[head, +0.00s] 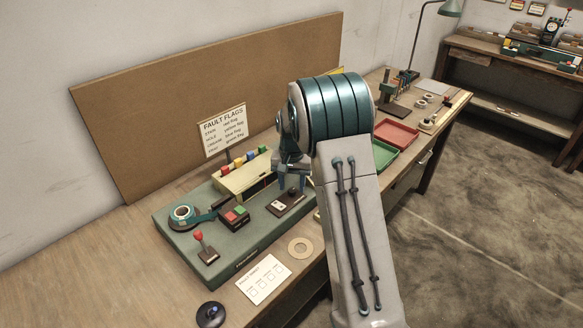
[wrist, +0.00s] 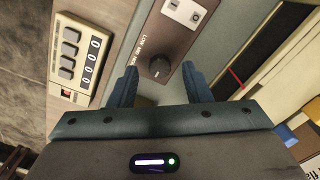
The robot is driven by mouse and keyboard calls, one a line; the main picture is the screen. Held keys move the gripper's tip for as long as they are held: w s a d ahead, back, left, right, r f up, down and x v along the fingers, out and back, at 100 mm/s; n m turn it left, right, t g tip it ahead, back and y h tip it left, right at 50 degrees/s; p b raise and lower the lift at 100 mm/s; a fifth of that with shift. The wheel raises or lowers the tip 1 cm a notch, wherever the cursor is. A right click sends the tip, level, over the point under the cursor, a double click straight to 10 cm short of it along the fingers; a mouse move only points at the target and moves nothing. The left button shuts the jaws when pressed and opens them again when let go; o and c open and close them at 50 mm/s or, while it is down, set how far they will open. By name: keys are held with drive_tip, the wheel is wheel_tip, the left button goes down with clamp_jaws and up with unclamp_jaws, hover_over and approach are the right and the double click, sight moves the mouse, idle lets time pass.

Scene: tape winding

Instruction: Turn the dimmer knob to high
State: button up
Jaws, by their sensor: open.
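The dimmer knob (wrist: 160,67) is a small dark round knob on a brown plate (wrist: 181,38). In the wrist view my gripper (wrist: 160,76) is open, with one blue finger on each side of the knob and a visible gap to both. I cannot tell whether the fingers reach down to the knob's height. The knob's pointer is too small to read. In the head view my gripper (head: 291,172) is over the plate (head: 280,208) on the green console, partly hidden by my arm.
The green console (head: 185,248) also carries a red-knobbed lever (head: 200,240), a box with red and green buttons (head: 235,216) and a teal tape roll (head: 183,214). A counter box (wrist: 75,60) sits near the plate. Red (head: 396,133) and green (head: 384,156) trays lie right of my arm.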

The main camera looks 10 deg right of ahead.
sight(292, 191)
wheel_tip(292, 191, up, 13)
drive_tip(key=b, duration=0.1)
drive_tip(key=shift+f, duration=0.15)
drive_tip(key=shift+s, duration=0.1)
drive_tip(key=s+r+n+t, duration=0.1)
drive_tip(key=s+r, duration=0.2)
drive_tip(key=s, duration=0.4)
drive_tip(key=s+r+n, duration=0.1)
drive_tip(key=s+r, duration=0.1)
drive_tip(key=s, duration=0.6)
drive_tip(key=s+f+n+t, duration=0.2)
drive_tip(key=s+f, duration=0.1)
drive_tip(key=s, duration=1.3)
drive_tip(key=shift+s+f+n, duration=0.25)
drive_tip(key=shift+s+n, duration=0.05)
drive_tip(key=shift+s, duration=0.1)
